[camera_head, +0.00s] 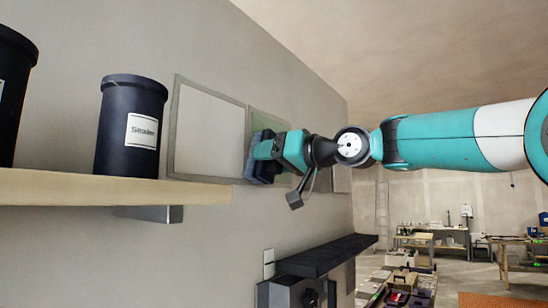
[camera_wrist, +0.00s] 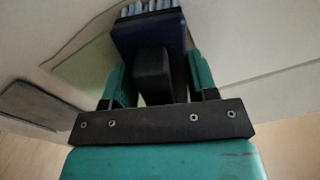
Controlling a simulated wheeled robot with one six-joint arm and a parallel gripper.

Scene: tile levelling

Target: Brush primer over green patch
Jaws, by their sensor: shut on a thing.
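My gripper (camera_head: 272,150) is shut on a dark blue brush (camera_head: 257,168), at the wall in front of the green patch (camera_head: 268,119). The gripper and brush hide much of the patch; its upper part shows above them. In the wrist view, my gripper (camera_wrist: 152,80) has its two teal fingers on either side of the brush's dark handle. The brush (camera_wrist: 150,37) has a blue body and pale bristles pointing away from me. The green patch (camera_wrist: 88,68) shows to its left. I cannot tell whether the bristles touch the wall.
A pale square tile panel (camera_head: 208,133) is on the wall left of the patch. A wooden shelf (camera_head: 110,190) holds a dark sealer can (camera_head: 116,155) and another dark can (camera_head: 12,90). A dark ledge (camera_head: 325,255) juts out below. Workbenches stand far off at right.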

